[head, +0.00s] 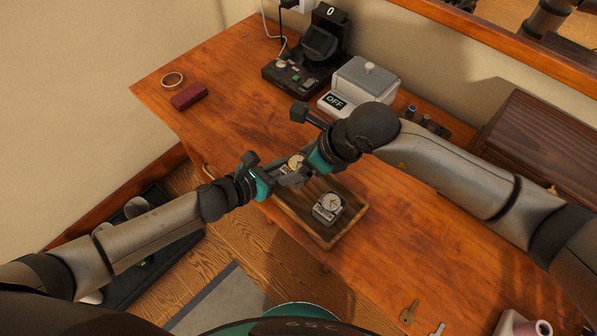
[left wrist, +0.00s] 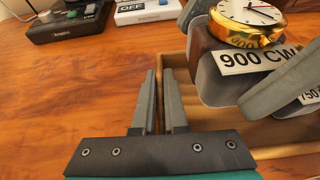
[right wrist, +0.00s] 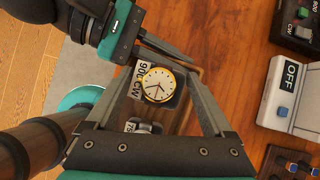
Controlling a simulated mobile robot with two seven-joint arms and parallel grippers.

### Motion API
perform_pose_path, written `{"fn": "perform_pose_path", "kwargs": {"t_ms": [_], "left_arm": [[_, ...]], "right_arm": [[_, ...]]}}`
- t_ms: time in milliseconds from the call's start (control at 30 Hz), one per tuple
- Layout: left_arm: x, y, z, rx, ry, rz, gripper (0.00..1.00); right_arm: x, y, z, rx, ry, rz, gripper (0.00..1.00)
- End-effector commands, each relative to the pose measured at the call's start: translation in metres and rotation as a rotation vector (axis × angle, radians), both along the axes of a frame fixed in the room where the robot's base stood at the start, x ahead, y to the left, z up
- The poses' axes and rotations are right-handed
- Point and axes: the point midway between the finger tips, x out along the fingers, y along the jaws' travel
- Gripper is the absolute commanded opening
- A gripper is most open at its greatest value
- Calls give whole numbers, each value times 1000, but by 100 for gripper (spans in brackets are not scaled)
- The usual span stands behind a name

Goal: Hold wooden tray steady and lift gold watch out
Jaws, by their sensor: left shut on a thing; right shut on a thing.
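The wooden tray (head: 322,241) lies on the desk near its front edge. The gold watch (head: 297,162), white-faced on a grey cushion labelled "900 CW" (left wrist: 254,59), is between the fingers of my right gripper (right wrist: 163,78), which is shut on it. In the left wrist view it appears raised above the tray floor; its exact height is unclear. My left gripper (left wrist: 159,74) is shut at the tray's near-left side, its fingers around the wall; the gripped part is mostly hidden. A silver watch on a cushion (head: 328,208) sits inside the tray.
Behind the tray stand a white box with an "OFF" label (head: 362,82) and a black device (head: 308,56). A red case (head: 189,96) and a ring-shaped item (head: 172,80) lie far left. Keys (head: 409,312) lie at the front right. The desk left of the tray is clear.

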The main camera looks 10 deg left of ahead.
Motion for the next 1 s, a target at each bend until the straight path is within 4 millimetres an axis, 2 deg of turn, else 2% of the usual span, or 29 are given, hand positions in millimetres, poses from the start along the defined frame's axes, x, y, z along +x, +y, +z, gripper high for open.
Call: {"fn": "perform_pose_path", "kwargs": {"t_ms": [100, 233, 400, 600, 633, 900, 1000], "left_arm": [[0, 0, 0, 1, 1, 0, 0], [0, 0, 0, 1, 1, 0, 0], [0, 0, 0, 1, 1, 0, 0], [0, 0, 0, 1, 1, 0, 0], [0, 0, 0, 1, 1, 0, 13], [0, 0, 0, 1, 1, 0, 44], [0, 0, 0, 0, 0, 0, 45]], "right_arm": [[0, 0, 24, 2, -3, 1, 25], [0, 0, 41, 1, -1, 1, 25], [0, 0, 49, 0, 0, -1, 25], [0, 0, 49, -1, 1, -1, 25], [0, 0, 48, -1, 1, -1, 25], [0, 0, 48, 0, 2, 0, 25], [0, 0, 48, 0, 2, 0, 25]]}}
